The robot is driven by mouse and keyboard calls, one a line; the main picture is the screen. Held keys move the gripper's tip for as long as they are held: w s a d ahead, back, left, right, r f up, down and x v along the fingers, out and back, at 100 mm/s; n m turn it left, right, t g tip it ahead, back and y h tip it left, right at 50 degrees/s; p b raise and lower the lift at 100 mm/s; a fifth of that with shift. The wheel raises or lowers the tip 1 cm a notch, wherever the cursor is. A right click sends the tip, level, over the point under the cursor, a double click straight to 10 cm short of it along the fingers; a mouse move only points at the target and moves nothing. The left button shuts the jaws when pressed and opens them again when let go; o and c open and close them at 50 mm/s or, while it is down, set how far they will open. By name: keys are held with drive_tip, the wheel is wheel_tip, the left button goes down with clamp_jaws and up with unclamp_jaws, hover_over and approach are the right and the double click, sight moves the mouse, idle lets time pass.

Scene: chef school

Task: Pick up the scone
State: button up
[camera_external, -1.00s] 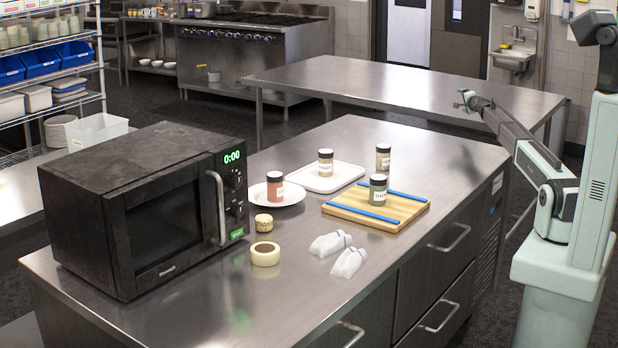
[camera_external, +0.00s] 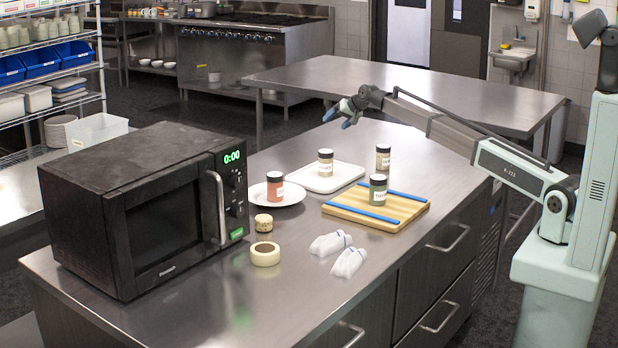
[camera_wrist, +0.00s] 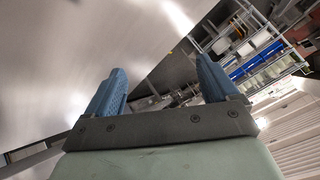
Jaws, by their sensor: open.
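The scone (camera_external: 264,223) is a small, round, tan item on the steel counter, just right of the microwave and behind a roll of tape. My gripper (camera_external: 338,112) is open and empty, high above the far part of the counter, well behind and to the right of the scone. In the wrist view, the two blue fingers (camera_wrist: 163,88) stand apart with nothing between them. The scone does not show in the wrist view.
A black microwave (camera_external: 160,215) stands left of the scone. A tape roll (camera_external: 265,254), two white bottle-like items (camera_external: 340,254), a plate (camera_external: 291,195), a white tray (camera_external: 335,178), a cutting board (camera_external: 395,212) and jars (camera_external: 378,190) share the counter. The right front counter is clear.

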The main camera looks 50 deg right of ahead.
drive_tip(key=a+n+g+y, duration=0.25)
drive_tip(key=a+n, duration=0.25)
drive_tip(key=a, duration=1.7)
drive_tip(key=n+g+h, duration=0.2)
drive_tip(key=n+g, duration=0.5)
drive_tip(key=n, duration=0.6)
approach(263, 217)
drive_tip(key=f, duration=0.5)
drive_tip(key=shift+d+f, duration=0.15)
drive_tip(key=shift+d, duration=0.05)
drive_tip(key=shift+a+f, duration=0.1)
drive_tip(key=shift+f, duration=1.25)
drive_tip(key=shift+a+f, duration=0.15)
drive_tip(key=shift+f, duration=1.2)
drive_tip(key=c, duration=1.1)
